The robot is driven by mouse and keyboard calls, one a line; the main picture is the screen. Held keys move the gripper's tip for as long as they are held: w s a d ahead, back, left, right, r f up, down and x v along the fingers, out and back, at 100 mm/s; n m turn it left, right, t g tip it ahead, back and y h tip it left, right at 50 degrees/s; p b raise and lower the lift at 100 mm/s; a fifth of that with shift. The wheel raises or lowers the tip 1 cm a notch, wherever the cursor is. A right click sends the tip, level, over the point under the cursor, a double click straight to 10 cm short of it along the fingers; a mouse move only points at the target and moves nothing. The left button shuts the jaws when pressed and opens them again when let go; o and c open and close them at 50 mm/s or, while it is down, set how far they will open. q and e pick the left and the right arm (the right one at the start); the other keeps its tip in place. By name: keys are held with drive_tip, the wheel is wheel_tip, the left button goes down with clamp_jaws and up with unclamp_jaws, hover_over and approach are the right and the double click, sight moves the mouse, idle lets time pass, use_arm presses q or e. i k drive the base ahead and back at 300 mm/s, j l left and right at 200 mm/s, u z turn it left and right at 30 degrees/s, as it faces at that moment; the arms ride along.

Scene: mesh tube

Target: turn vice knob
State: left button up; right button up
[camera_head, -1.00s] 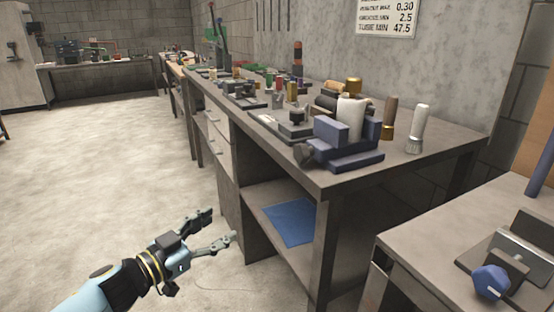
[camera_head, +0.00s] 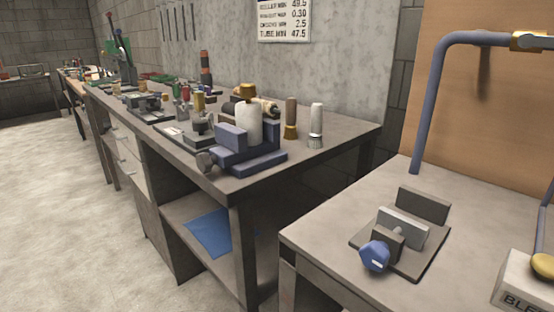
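A small grey vice (camera_head: 402,228) with upright plates sits on a dark base on the right bench. A blue faceted knob (camera_head: 375,257) with a small white mark is on its near end. A larger blue vice-like block (camera_head: 262,164) stands at the near end of the left bench, holding or backing a white cylinder (camera_head: 247,124). A grey knob (camera_head: 206,161) sticks out at its left. Neither of my grippers is in view, and nothing touches either knob.
The right bench (camera_head: 325,235) has clear top around the vice. A blue bent pipe (camera_head: 430,90) rises behind it, and a white labelled box (camera_head: 525,285) stands at right. Brushes (camera_head: 316,126) and tools crowd the left bench. A gap separates the benches.

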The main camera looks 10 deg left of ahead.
sight(205, 162)
drive_tip(key=j+z, duration=0.25)
drive_tip(key=z, duration=0.2)
drive_tip(key=j+z, duration=0.25)
drive_tip(key=z, duration=0.15)
drive_tip(key=j+z, duration=0.25)
drive_tip(key=z, duration=0.2)
drive_tip(key=j+z, duration=0.25)
drive_tip(key=z, duration=0.2)
drive_tip(key=k+j+z, duration=0.1)
drive_tip(key=z, duration=0.35)
drive_tip(key=k+j+z, duration=0.15)
drive_tip(key=z, duration=0.25)
drive_tip(key=j, duration=0.1)
